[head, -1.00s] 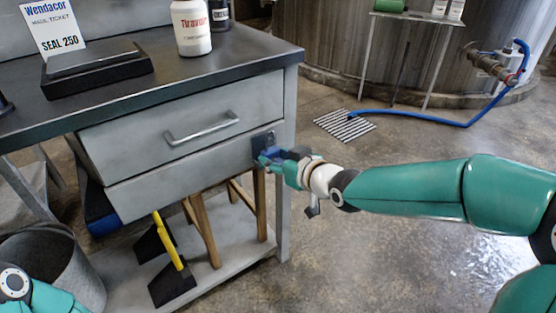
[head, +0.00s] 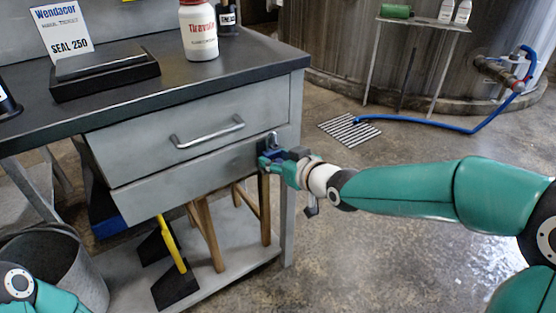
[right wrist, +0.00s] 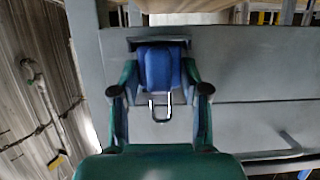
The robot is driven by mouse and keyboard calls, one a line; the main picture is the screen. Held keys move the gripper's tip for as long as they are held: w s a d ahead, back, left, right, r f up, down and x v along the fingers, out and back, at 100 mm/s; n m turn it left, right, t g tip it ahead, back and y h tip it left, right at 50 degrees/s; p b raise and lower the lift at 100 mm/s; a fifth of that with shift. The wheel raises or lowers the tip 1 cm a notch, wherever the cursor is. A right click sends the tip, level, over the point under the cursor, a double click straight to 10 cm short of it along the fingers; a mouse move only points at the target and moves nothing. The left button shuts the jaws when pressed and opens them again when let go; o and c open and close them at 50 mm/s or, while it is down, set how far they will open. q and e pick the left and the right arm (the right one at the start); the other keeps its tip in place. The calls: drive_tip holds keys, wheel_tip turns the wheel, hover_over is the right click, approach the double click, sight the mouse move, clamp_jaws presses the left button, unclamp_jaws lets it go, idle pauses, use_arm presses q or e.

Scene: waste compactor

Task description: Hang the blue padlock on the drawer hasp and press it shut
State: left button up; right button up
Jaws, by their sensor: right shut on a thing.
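The blue padlock (right wrist: 160,68) is held between the two fingers of my right gripper (right wrist: 161,74), which is shut on its body. Its metal shackle (right wrist: 160,108) points up toward the worktop; the right wrist view is upside down. In the head view the right gripper (head: 270,161) is at the right end of the drawer front (head: 190,133), with the shackle rising above it. The dark hasp plate (head: 262,149) is close behind, partly covered by gripper and padlock. I cannot tell whether the shackle passes through the hasp. My left gripper is out of view.
Stools, a yellow-handled tool (head: 171,244) and a bucket (head: 78,265) are below and left.

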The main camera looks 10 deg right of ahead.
drive_tip(key=shift+f+b, duration=0.15)
drive_tip(key=shift+b, duration=0.25)
idle(0.4)
drive_tip(key=o, duration=1.2)
drive_tip(key=shift+f, duration=0.1)
drive_tip(key=shift+c, duration=0.4)
drive_tip(key=shift+s+d, duration=0.1)
drive_tip(key=shift+s, duration=0.05)
drive_tip(key=v, duration=0.6)
drive_tip(key=shift+s+r, duration=0.25)
drive_tip(key=shift+s, duration=0.05)
drive_tip(key=shift+d, duration=0.2)
